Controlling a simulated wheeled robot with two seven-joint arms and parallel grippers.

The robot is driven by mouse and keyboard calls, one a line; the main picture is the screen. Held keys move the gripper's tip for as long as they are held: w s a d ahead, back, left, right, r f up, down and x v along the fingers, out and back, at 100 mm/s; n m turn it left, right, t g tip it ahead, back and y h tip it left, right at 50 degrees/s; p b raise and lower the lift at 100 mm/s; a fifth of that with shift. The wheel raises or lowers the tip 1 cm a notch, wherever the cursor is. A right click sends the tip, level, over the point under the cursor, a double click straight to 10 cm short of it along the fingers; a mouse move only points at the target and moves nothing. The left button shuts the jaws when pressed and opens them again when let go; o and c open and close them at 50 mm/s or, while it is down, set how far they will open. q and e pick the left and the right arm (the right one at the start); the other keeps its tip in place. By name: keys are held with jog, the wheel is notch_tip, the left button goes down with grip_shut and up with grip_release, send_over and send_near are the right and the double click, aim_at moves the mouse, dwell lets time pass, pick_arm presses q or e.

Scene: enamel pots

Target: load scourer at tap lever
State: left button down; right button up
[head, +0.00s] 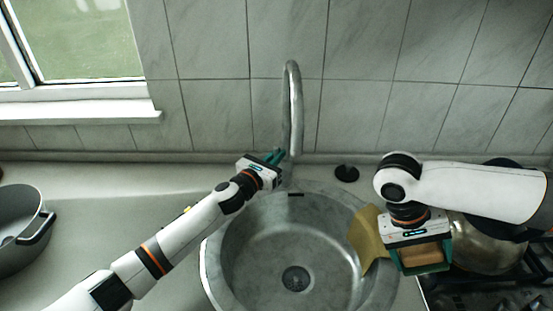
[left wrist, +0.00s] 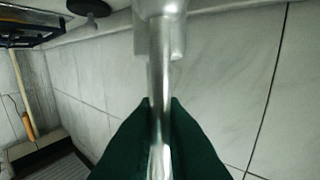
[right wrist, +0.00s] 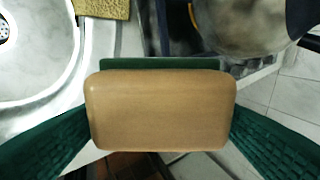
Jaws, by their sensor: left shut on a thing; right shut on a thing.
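The tap (head: 291,108) is a tall grey metal one behind the sink. My left gripper (head: 275,156) is at its base. In the left wrist view its dark green fingers (left wrist: 160,125) are shut on the slim metal tap lever (left wrist: 158,75). My right gripper (head: 425,262) is above the right edge of the sink. It is shut on the scourer (head: 420,256), a tan rounded block. In the right wrist view the scourer (right wrist: 160,110) sits between the two green fingers, with a dark green strip along its far side.
The round grey sink (head: 255,255) is empty, with a drain in its floor. A mustard cloth (head: 368,238) hangs over its right rim. A dark pot (head: 20,230) stands far left. A metal pot (head: 485,245) stands on the hob at right.

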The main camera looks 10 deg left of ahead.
pick_arm(q)
jog(key=shift+s+a+f+t+b, duration=0.1)
jog(key=shift+s+f+t+b, duration=0.2)
jog(key=shift+b, duration=0.75)
pick_arm(e)
notch_tip(320, 180, down, 3)
jog(key=shift+f, duration=0.1)
pick_arm(q)
jog(key=shift+r+b, duration=0.15)
jog(key=shift+b, duration=0.3)
pick_arm(e)
jog(key=shift+f, duration=0.45)
pick_arm(q)
jog(key=shift+r, duration=0.1)
jog(key=c, duration=1.6)
grip_release()
jog(key=shift+s+a, duration=0.1)
